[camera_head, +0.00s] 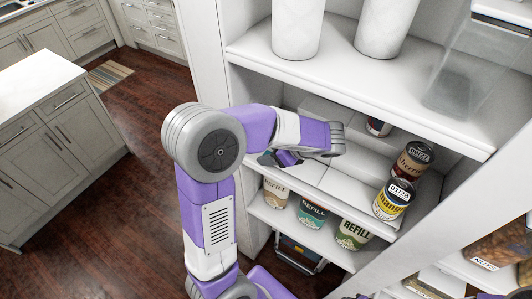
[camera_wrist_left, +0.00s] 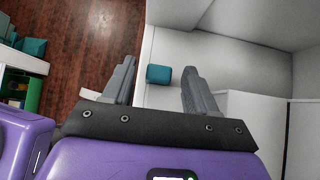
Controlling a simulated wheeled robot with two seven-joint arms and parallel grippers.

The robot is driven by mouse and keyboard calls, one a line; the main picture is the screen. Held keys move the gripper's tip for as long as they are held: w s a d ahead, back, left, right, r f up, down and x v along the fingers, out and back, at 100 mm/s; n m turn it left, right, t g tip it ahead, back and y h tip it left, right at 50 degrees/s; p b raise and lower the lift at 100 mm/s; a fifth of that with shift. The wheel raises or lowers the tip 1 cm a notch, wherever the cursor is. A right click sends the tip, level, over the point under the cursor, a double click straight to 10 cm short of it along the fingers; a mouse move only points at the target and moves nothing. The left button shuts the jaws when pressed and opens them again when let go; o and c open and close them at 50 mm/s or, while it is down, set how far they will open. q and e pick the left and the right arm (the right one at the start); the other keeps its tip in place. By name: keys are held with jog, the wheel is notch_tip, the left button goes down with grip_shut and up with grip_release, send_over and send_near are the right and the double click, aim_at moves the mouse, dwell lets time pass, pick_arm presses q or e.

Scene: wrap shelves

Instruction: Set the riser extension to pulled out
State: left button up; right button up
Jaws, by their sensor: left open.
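The white stepped riser (camera_head: 352,190) stands on the middle shelf, with several cans on it. Its steps run back into the shelf; my arm covers part of its left side, and I cannot tell how far the extension sits out. My left gripper (camera_head: 266,158) is at the left front of this shelf, small and partly hidden by its own wrist. In the wrist view the left gripper (camera_wrist_left: 158,68) is open and empty. A small teal block (camera_wrist_left: 158,74) shows between its fingertips against a white surface; contact is not clear.
A yellow-labelled can (camera_head: 393,200) and a dark red can (camera_head: 412,158) stand at the right of the riser. Refill tubs (camera_head: 312,212) fill the shelf below. White canisters (camera_head: 297,30) stand above. Open wood floor (camera_head: 100,190) lies to the left.

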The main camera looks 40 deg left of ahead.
pick_arm(q)
jog(key=v, duration=0.4)
jog(key=shift+d+r, duration=0.2)
jog(key=shift+d, duration=0.05)
